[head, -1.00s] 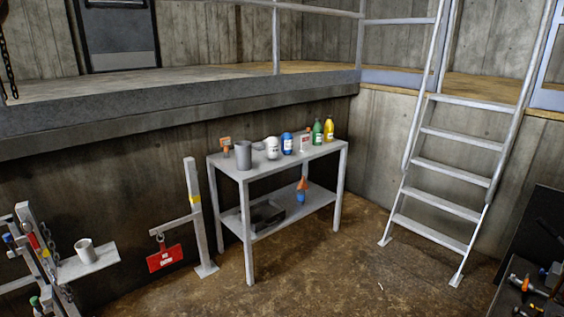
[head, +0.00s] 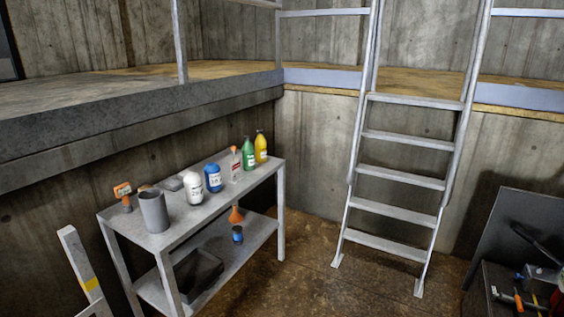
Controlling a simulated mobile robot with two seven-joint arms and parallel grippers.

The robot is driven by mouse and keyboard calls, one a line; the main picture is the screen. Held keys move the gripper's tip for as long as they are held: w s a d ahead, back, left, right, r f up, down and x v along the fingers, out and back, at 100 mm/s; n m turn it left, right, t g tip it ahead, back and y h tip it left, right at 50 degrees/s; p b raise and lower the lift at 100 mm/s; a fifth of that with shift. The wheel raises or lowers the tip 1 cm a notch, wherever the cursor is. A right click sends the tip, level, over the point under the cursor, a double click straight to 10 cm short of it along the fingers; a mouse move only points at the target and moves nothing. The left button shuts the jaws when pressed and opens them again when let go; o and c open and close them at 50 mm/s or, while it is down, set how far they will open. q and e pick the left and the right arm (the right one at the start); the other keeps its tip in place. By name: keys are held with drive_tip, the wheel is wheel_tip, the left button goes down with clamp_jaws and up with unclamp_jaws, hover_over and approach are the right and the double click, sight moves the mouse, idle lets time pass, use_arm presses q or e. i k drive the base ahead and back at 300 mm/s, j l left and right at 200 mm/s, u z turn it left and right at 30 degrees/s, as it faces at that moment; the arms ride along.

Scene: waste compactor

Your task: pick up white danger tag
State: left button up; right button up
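I cannot make out a white danger tag for certain in the head view. A small pale item with red print (head: 236,172) stands on the grey metal table (head: 205,206), by an orange-topped bottle; I cannot tell whether it is a tag or the bottle's label. Neither of my grippers is in view.
A black tray (head: 195,275) sits below. A ladder (head: 404,180) stands right. Floor between is clear.

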sight(235, 171)
drive_tip(key=i+l+z, duration=0.1)
drive_tip(key=i, duration=0.65)
drive_tip(key=i+l, duration=0.1)
drive_tip(key=i, duration=0.7)
drive_tip(key=l+z, duration=0.05)
